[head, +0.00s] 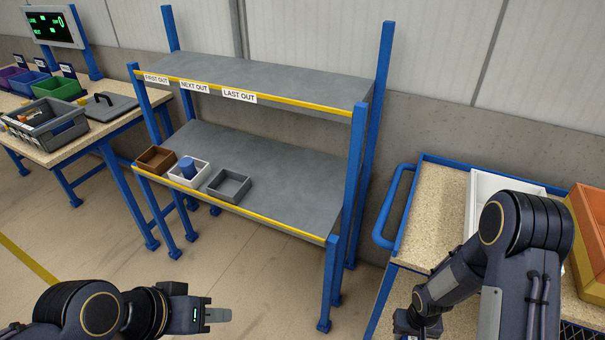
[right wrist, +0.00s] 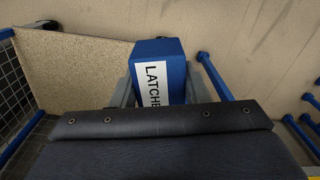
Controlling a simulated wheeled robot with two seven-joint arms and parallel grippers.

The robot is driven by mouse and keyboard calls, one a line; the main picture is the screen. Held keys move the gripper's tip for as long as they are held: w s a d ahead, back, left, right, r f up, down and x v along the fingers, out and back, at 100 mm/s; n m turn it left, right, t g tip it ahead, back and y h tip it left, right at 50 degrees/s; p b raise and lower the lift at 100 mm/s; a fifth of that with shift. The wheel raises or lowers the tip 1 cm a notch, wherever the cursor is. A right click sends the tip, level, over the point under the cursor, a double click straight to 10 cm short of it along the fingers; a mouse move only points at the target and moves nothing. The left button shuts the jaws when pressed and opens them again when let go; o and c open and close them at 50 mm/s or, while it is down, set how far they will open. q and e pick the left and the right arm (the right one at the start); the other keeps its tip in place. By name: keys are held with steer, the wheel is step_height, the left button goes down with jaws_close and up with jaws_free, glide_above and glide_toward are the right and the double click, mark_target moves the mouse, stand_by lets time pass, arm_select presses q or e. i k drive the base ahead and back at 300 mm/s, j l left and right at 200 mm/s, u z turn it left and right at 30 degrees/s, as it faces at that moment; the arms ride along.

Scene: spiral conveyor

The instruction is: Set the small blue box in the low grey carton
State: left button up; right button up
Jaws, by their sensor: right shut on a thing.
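The small blue box (right wrist: 178,62), with a white label reading "LATCHE", is between the fingers of my right gripper (right wrist: 158,95) in the right wrist view. My right gripper is shut on it, in front of the cart. In the head view that gripper is mostly cut off at the bottom edge and the box cannot be made out. The low grey carton (head: 221,196) stands empty on the lower shelf, right of a white carton, well left of my right arm. My left gripper (head: 217,315) is low in front of the shelf, seen side-on, with no object visible in it.
The white carton (head: 175,180) holds a blue cylinder (head: 188,168); a brown carton (head: 156,160) is left of it. The lower shelf (head: 290,200) is bare to the right. A blue post (head: 355,160) stands between shelf and cart (head: 425,215). The cart bears white and orange bins.

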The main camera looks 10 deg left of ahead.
mark_target(229, 192)
steer(key=i+j+z, duration=0.1)
steer(key=j, duration=0.5)
steer(key=i+j+z, duration=0.1)
steer(key=i+j, duration=0.15)
steer(key=j, duration=0.35)
steer(key=i+j+z, duration=0.1)
steer(key=j, duration=0.55)
steer(key=i+j, duration=0.1)
steer(key=j, duration=0.5)
steer(key=i+j+z, duration=0.15)
steer(key=j, duration=0.5)
